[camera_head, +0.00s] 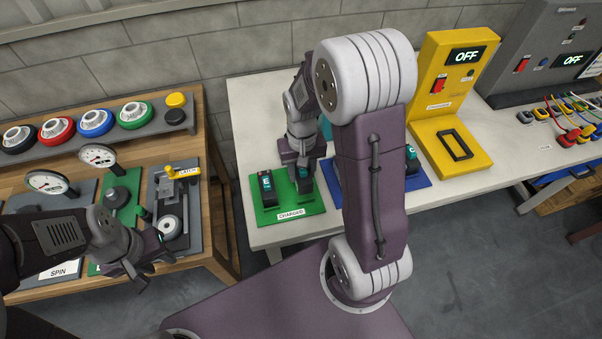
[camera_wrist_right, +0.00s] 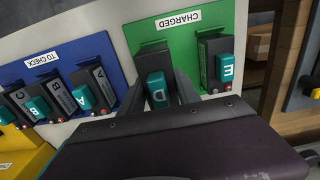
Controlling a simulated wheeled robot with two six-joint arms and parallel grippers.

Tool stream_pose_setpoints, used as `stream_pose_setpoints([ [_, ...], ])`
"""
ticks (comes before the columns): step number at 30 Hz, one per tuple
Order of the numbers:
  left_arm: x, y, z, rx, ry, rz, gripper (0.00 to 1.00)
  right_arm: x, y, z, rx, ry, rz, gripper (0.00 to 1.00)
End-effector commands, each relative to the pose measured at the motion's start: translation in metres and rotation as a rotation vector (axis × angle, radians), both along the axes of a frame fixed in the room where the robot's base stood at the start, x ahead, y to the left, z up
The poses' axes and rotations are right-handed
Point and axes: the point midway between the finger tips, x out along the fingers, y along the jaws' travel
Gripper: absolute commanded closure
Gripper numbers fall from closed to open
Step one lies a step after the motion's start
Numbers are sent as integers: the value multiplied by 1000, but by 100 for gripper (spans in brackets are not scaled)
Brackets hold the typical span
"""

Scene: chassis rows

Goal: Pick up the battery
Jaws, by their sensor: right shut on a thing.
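Battery D, dark with a teal face (camera_wrist_right: 158,92), is between the fingers of my right gripper (camera_wrist_right: 160,95) in the right wrist view. The gripper is shut on it, over the green CHARGED mat (camera_wrist_right: 178,38). In the head view my right gripper (camera_head: 303,168) reaches down at the mat's right side. I cannot tell whether D touches the mat. Battery E (camera_wrist_right: 222,68) stands beside it on the same mat. Batteries A (camera_wrist_right: 90,92), B (camera_wrist_right: 45,105) and C (camera_wrist_right: 12,112) stand on the blue TO CHECK mat (camera_wrist_right: 68,62). My left gripper (camera_head: 153,268) is open and empty.
A yellow charger (camera_head: 452,110) showing OFF stands right of the blue mat. A grey unit (camera_head: 545,55) with coloured cables is further right. A wooden bench with coloured buttons (camera_head: 95,122), gauges and a yellow latch (camera_head: 182,172) is at left.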

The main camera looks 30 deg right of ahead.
Motion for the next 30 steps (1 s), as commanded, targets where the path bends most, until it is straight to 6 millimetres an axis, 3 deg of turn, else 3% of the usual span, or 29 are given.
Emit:
stream_pose_setpoints([
  [9,0,0,6,0,0,0,64,-66,19,43,0,-5,2,100],
  [15,0,0,9,0,0,0,64,-93,27,58,0,-2,1,100],
  [23,0,0,10,0,0,0,64,-101,29,62,0,0,-5,100],
  [30,0,0,10,0,0,0,64,-89,28,63,0,0,-93,100],
])
